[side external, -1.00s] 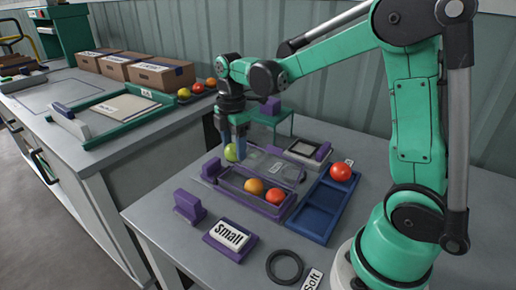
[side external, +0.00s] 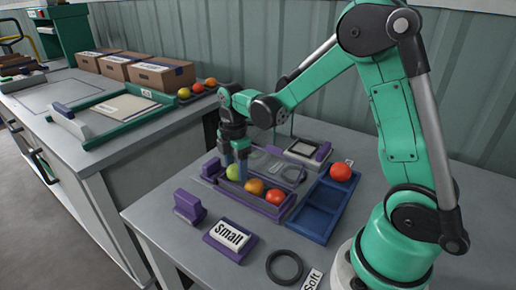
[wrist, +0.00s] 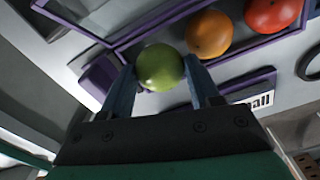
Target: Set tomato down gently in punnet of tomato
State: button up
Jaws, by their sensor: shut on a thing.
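My gripper (side external: 238,168) is shut on a green tomato (side external: 233,173), low over the left end of a purple-framed punnet (side external: 246,200). In the wrist view the green tomato (wrist: 160,68) sits between the two blue fingers. An orange tomato (side external: 254,187) and a red tomato (side external: 275,197) lie in a row in the punnet, to the right of the green one. Whether the green tomato touches the punnet floor cannot be told.
A blue tray (side external: 322,207) with a red tomato (side external: 341,172) stands to the right. A purple block (side external: 189,207), a "Small" label stand (side external: 230,237) and a black ring (side external: 285,267) are in front. A purple-and-white box (side external: 306,151) stands behind.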

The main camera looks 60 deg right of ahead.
dwell(0.3)
jog(key=o, duration=0.9)
jog(key=shift+c, duration=1.4)
jog(key=shift+r, duration=0.1)
jog(key=shift+r, duration=2.9)
